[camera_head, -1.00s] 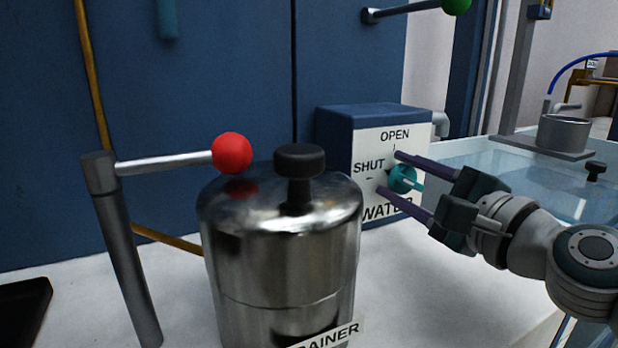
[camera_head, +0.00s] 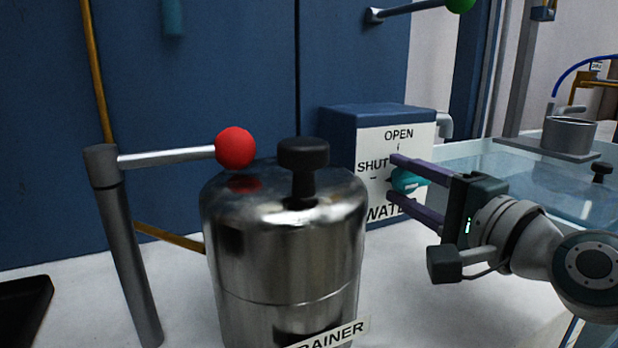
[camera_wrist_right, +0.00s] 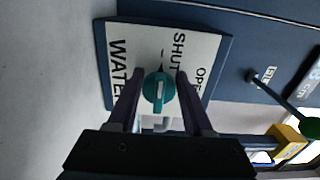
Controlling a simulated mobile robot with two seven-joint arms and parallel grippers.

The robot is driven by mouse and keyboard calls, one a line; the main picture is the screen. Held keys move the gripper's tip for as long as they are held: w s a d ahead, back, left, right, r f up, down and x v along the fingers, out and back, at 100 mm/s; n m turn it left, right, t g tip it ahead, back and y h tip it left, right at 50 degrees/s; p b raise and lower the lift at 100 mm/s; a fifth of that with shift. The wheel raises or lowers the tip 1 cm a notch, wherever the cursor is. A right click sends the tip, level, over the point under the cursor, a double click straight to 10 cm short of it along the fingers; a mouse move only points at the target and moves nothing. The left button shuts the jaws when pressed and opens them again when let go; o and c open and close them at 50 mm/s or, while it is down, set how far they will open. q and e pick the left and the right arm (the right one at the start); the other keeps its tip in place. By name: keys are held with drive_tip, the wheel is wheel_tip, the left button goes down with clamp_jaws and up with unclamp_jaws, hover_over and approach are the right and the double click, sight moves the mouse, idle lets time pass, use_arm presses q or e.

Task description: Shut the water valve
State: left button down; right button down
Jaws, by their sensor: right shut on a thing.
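The water valve is a teal knob (camera_head: 408,181) on the front of a blue box (camera_head: 362,113). The box's white label (camera_head: 379,137) reads OPEN at the top, SHUT at the left and WATER below. My right gripper (camera_head: 396,178) has its two purple fingers on either side of the knob, shut on it. In the right wrist view the knob (camera_wrist_right: 158,92) sits between the fingertips, with a pale mark across its face. The fingers hide part of the label. My left gripper is not in view.
A shiny steel canister (camera_head: 285,240) with a black top knob, labelled as a strainer or drainer, stands left of the box. A lever with a red ball (camera_head: 235,148) is beside it. A glass-sided water tank (camera_head: 480,160) lies at the right.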

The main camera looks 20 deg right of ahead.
idle(0.3)
drive_tip(key=shift+c, duration=1.6)
unclamp_jaws()
drive_tip(key=s, duration=0.9)
drive_tip(key=shift+s+d, duration=0.4)
